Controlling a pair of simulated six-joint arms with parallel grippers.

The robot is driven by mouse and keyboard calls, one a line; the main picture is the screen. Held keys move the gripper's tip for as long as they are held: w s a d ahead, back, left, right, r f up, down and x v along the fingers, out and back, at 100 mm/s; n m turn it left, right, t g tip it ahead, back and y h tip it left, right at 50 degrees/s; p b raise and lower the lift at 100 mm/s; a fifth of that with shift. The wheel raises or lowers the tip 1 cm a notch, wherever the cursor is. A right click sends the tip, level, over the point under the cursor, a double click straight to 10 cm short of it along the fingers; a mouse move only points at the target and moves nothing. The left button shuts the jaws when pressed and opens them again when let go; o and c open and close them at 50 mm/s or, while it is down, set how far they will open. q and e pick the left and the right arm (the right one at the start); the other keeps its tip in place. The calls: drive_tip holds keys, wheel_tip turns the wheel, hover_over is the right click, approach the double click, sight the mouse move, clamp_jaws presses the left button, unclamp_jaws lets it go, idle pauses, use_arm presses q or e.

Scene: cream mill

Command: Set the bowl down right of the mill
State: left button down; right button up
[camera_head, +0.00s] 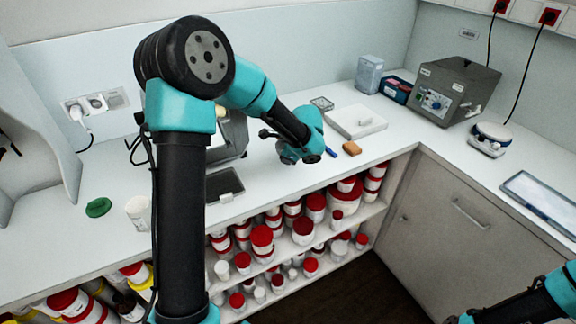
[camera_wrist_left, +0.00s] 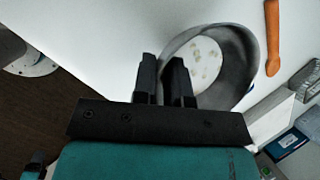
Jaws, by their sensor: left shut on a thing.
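My left gripper (camera_head: 300,155) hangs over the counter to the right of a silver and black machine (camera_head: 234,135), which looks like the mill and is largely behind my left arm. In the left wrist view the gripper (camera_wrist_left: 163,68) is shut at the near rim of a round grey bowl (camera_wrist_left: 246,65). The bowl holds pale stuff with yellowish specks; whether it touches the counter cannot be told. In the head view the wrist mostly hides the bowl. My right arm shows at the lower right, but its jaws are not clear.
A dark plate (camera_head: 224,186) lies before the machine. A green lid (camera_head: 98,207) and white jar (camera_head: 138,211) stand left. Shelves of red-lidded jars (camera_head: 303,226) are below.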

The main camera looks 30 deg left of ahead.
sight(285, 171)
use_arm(q)
drive_tip(key=shift+f, duration=1.75)
drive_tip(key=shift+f, duration=0.15)
drive_tip(key=c, duration=1.1)
unclamp_jaws()
drive_tip(key=shift+c, duration=0.2)
drive_tip(key=v, duration=1.2)
